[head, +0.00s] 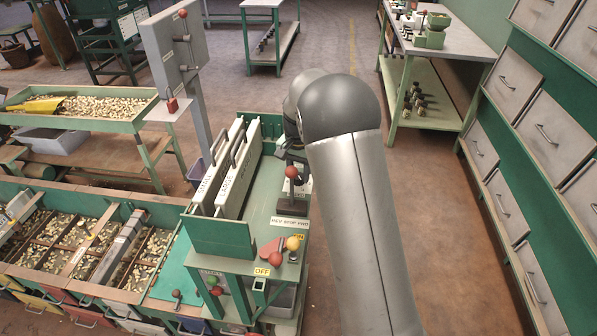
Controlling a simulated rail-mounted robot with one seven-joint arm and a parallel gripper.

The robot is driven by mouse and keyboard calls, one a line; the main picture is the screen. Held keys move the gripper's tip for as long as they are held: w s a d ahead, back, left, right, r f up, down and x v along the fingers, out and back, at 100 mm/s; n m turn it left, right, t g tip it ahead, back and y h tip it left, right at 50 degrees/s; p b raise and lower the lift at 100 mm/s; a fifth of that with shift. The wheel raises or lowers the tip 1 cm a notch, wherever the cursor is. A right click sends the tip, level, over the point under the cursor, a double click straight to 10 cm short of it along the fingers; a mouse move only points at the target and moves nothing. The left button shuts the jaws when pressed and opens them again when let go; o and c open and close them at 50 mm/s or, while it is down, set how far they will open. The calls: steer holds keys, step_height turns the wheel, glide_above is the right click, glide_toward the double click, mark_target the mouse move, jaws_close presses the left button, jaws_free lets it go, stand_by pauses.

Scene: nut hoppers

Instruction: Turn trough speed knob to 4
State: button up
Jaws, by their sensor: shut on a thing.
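My gripper (290,152) shows only as a dark patch at the left of my wrist, above the green machine (262,205). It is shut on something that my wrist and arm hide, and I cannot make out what. No knob that I can read as the trough speed knob shows, nor any number scale. A red-balled lever (291,172) stands just below my gripper, above a plate marked REV STOP FWD (290,222); I cannot tell whether they touch.
A grey upright panel (176,45) with red-tipped levers stands beside a nut-filled trough (128,122). Red and yellow ball handles (292,243) sit at the machine's front. Divided nut bins (165,212) lie left; drawers (540,130) line the right.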

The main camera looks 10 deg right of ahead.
mark_target(299, 176)
steer(key=shift+r, duration=0.1)
stand_by(0.3)
steer(key=o, duration=1)
steer(key=shift+c, duration=0.2)
step_height(299, 176, up, 17)
steer(key=shift+r, duration=0.2)
steer(key=s+f+n, duration=0.2)
steer(key=s+f, duration=0.1)
steer(key=s, duration=0.8)
steer(key=s+f+n, duration=0.3)
steer(key=s, duration=0.9)
steer(key=s+f+n, duration=0.2)
steer(key=s+f, duration=0.1)
steer(key=s, duration=0.9)
steer(key=shift+s+a, duration=0.15)
steer(key=shift+a, duration=0.3)
